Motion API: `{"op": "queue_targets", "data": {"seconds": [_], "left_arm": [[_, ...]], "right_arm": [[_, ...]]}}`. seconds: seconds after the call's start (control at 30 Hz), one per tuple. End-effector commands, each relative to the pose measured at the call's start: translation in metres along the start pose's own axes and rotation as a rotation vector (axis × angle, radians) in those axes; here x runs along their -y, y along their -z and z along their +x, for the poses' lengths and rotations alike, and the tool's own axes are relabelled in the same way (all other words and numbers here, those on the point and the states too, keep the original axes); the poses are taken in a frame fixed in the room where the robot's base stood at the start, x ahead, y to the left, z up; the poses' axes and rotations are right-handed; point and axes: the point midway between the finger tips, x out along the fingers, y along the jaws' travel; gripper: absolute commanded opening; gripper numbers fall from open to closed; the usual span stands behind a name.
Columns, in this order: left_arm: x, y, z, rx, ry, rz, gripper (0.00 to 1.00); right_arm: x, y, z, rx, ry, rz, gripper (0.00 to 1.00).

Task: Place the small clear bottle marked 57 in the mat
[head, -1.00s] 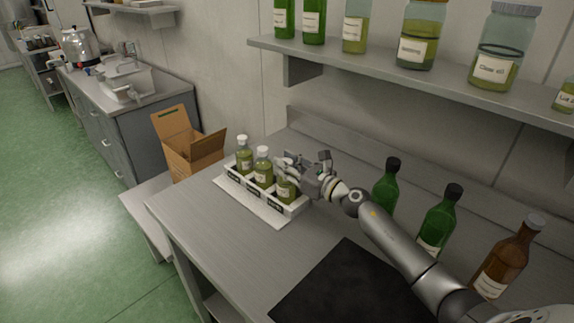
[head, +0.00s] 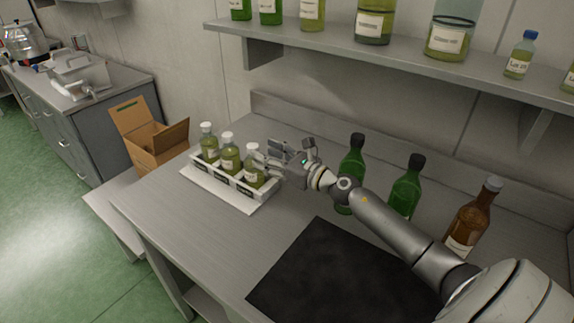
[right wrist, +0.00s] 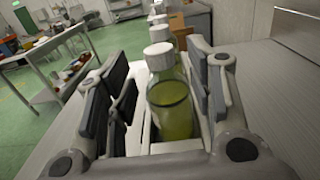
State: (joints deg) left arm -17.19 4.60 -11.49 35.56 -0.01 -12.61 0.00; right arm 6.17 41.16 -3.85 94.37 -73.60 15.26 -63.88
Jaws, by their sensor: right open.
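Three small clear bottles with white caps and yellow-green oil stand in a row in a white rack (head: 232,187): the far one (head: 209,146), the middle one (head: 229,156) and the near one (head: 254,171). Their numbers are too small to read, so I cannot tell which is 57. My right gripper (head: 266,163) is open beside the near bottle. In the right wrist view the near bottle (right wrist: 171,105) stands upright between the open fingers of my right gripper (right wrist: 165,92). A black mat (head: 335,275) lies flat and empty on the table. My left gripper is out of view.
Two green bottles (head: 351,162) (head: 405,190) and a brown bottle (head: 468,220) stand behind my right arm. A shelf (head: 390,60) with bottles and jars hangs above. An open cardboard box (head: 150,140) sits left of the rack. The table between rack and mat is clear.

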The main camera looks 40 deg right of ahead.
Motion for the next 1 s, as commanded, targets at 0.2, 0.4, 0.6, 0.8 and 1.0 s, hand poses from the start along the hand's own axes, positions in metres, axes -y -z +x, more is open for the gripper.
{"op": "queue_targets", "data": {"seconds": [0.2,0.4,0.6,0.8,1.0], "left_arm": [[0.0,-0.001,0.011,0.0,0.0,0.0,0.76],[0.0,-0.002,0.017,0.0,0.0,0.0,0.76],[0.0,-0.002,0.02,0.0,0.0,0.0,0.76],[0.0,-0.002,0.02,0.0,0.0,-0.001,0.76],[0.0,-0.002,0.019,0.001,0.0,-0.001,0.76]], "right_arm": [[-0.001,0.003,-0.034,-0.003,-0.001,0.0,0.49],[0.0,0.002,-0.056,-0.001,-0.001,0.001,0.49],[-0.001,0.0,-0.066,0.001,-0.001,0.001,0.49],[-0.001,-0.001,-0.067,0.001,-0.002,0.001,0.49],[-0.001,-0.001,-0.067,0.001,-0.001,0.0,0.49]]}}
